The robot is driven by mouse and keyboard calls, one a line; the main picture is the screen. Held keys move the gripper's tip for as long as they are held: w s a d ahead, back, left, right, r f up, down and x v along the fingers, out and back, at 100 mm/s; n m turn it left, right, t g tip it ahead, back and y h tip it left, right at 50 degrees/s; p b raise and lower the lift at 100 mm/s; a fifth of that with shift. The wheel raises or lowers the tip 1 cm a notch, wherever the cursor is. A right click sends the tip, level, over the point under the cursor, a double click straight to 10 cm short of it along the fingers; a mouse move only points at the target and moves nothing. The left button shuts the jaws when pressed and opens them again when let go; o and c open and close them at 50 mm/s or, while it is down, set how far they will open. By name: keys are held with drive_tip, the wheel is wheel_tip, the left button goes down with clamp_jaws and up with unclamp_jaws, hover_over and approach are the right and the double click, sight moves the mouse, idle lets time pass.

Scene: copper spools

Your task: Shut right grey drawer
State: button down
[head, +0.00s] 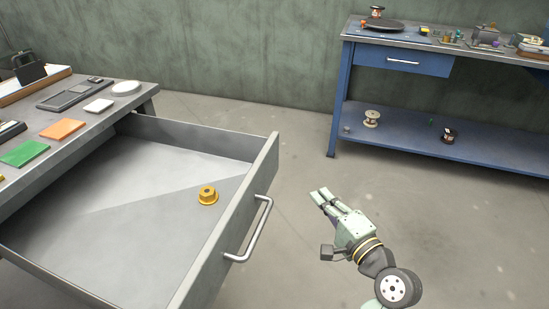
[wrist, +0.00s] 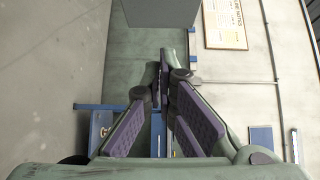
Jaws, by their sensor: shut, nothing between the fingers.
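The grey drawer (head: 262,172) is pulled far out from the grey table at the left in the head view. Its silver bar handle (head: 262,230) is on the front panel, facing right. A yellow flanged part (head: 208,195) lies inside on the drawer floor. My gripper (head: 318,194) is to the right of the drawer front, apart from the handle, with its fingers pointing up and left. It is shut and empty. The wrist view shows the gripper's fingers (wrist: 163,75) meeting at the tips; the drawer cannot be made out there.
The grey table (head: 85,105) holds an orange plate (head: 63,130), a green plate (head: 24,153) and a white round dish (head: 126,87). A blue workbench (head: 400,68) with a lower shelf stands at the back right. Floor between them is clear.

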drive_tip(key=p, duration=0.2)
approach(275, 158)
drive_tip(key=w+d, duration=0.2)
drive_tip(key=w, duration=0.1)
drive_tip(key=a, duration=0.1)
drive_tip(key=w+a, duration=0.1)
drive_tip(key=a, duration=0.2)
drive_tip(key=shift+w+f+p, duration=0.25)
drive_tip(key=shift+w+p, duration=0.05)
drive_tip(key=shift+p, duration=0.1)
drive_tip(key=shift+a, duration=0.1)
